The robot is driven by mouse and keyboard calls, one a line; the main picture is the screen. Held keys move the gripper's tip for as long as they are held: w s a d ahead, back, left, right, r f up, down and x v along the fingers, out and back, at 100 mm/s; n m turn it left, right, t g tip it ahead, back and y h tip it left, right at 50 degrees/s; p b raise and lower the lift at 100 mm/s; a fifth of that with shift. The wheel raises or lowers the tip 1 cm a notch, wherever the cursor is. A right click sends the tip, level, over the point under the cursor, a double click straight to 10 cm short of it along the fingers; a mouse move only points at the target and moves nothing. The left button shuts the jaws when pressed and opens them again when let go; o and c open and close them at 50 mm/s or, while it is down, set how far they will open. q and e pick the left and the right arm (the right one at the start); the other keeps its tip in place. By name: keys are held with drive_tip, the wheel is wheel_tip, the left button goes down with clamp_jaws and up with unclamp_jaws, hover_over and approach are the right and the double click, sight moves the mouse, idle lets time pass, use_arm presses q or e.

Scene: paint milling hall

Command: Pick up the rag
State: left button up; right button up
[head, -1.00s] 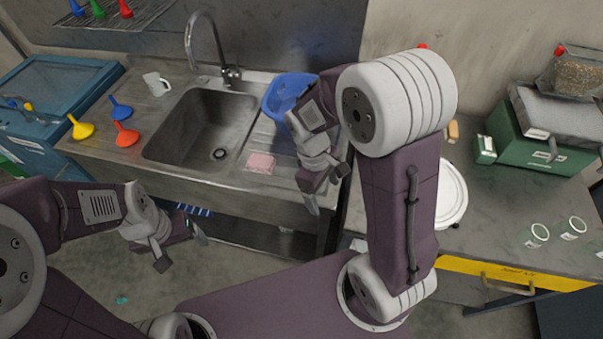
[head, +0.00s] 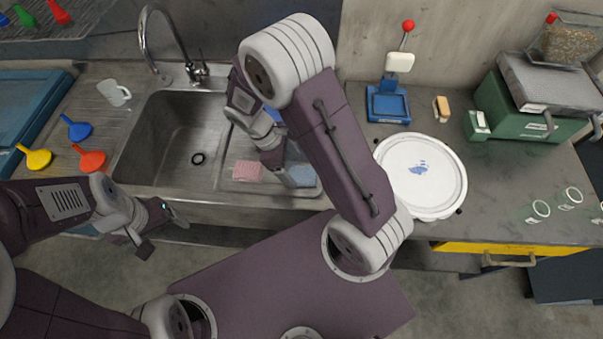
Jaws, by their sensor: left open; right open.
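A small folded pink checked cloth (head: 247,171), which looks like a rag, lies flat on the ribbed drainboard (head: 228,184) right of the sink basin. A flat pale-blue piece (head: 304,177), perhaps another cloth, lies to its right, partly hidden by my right gripper. My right gripper (head: 282,172) is open and points down just right of the pink cloth, apart from it. Whether its fingertips touch the blue piece is unclear. My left gripper (head: 163,232) is open and empty in front of the counter's front edge, left of the cloth.
A blue basin (head: 272,113) is mostly hidden behind my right arm.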

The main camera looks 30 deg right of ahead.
sight(301, 174)
drive_tip(key=shift+w+d+f, duration=0.25)
drive_tip(key=shift+w+f, duration=0.05)
drive_tip(key=shift+f, duration=0.25)
drive_tip(key=shift+w+d+f, duration=0.2)
drive_tip(key=shift+w+f, duration=0.05)
drive_tip(key=shift+f, duration=0.3)
drive_tip(key=x, duration=0.4)
drive_tip(key=shift+s+d+p, duration=0.2)
drive_tip(key=shift+s+p, duration=0.1)
use_arm(q)
drive_tip(key=shift+w+r, duration=0.15)
drive_tip(key=shift+w, duration=0.4)
use_arm(e)
drive_tip(key=shift+w+f, duration=0.15)
drive_tip(key=shift+f, duration=0.15)
drive_tip(key=c, duration=1.4)
drive_tip(key=shift+r, duration=0.5)
drive_tip(key=shift+c, duration=0.2)
wheel_tip(301, 174, up, 3)
drive_tip(key=shift+w+r, duration=0.1)
use_arm(q)
drive_tip(key=shift+f+b, duration=0.4)
drive_tip(key=shift+b, duration=0.05)
use_arm(e)
drive_tip(key=s+d+r, duration=0.7)
drive_tip(key=s+d, duration=0.1)
drive_tip(key=shift+s, duration=0.4)
